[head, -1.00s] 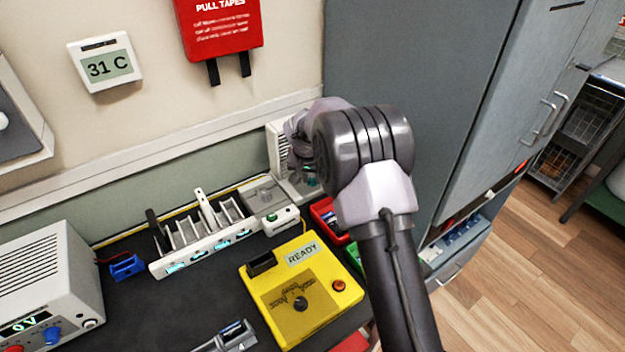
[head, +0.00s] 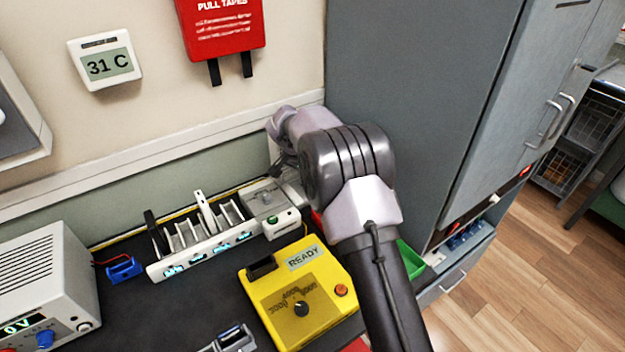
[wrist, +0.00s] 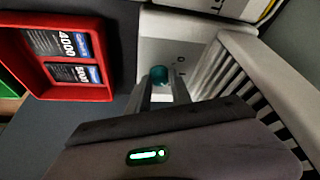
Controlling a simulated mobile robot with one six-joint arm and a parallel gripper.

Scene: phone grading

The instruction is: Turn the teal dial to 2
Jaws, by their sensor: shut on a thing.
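The teal dial (wrist: 158,75) sits on the pale panel (wrist: 195,30) of a device in the wrist view. Small marks are printed beside the dial, too small to read surely. My gripper (wrist: 163,88) is at the dial, with its fingers shut on it.
A red tray (wrist: 72,92) with labelled battery packs lies beside the device. A yellow tester (head: 262,290) reading READY and a white rack (head: 205,255) stand on the bench. A grey cabinet (head: 410,110) rises right.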

